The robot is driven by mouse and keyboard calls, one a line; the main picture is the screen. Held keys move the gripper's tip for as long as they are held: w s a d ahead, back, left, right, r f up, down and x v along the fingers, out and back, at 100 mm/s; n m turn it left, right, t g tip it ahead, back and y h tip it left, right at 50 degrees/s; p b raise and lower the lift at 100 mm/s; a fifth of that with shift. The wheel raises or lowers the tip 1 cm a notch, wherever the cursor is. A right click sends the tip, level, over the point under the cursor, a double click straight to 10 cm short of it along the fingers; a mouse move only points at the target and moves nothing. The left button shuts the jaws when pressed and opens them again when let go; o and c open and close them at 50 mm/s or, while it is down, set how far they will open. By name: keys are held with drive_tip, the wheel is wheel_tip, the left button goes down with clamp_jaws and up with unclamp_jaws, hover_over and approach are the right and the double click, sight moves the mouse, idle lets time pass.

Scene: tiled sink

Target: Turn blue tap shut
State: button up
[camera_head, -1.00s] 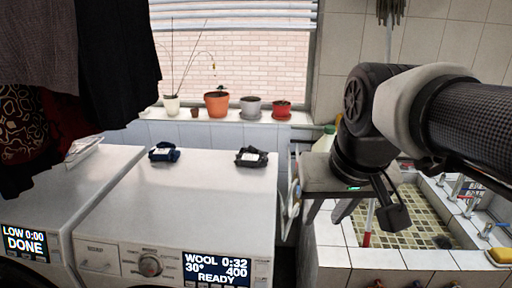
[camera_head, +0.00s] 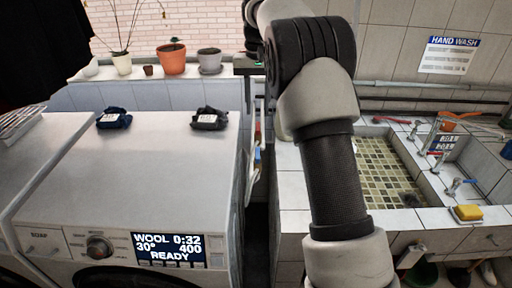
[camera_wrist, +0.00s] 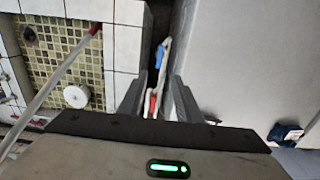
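A chrome tap with a small blue part (camera_head: 460,184) stands on the right rim of the tiled sink in the head view. Another chrome tap (camera_head: 439,160) stands behind it. The handle positions are too small to tell. My gripper (camera_wrist: 157,92) shows in the wrist view with its two dark fingers apart and nothing between them. It is over the gap between the sink and the washing machine, well to the left of the taps. In the head view my arm hides most of the gripper. No tap shows clearly in the wrist view.
The mosaic sink basin (camera_head: 385,165) lies right of my arm. A yellow sponge (camera_head: 467,213) sits on its front right rim. A washing machine (camera_head: 150,165) stands left. A pole (camera_wrist: 62,68) crosses the basin in the wrist view. Flowerpots (camera_head: 171,59) line the sill.

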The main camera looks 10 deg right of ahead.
sight(258, 153)
wheel_tip(258, 153, down, 17)
drive_tip(key=shift+f, duration=0.15)
idle(0.4)
clamp_jaws()
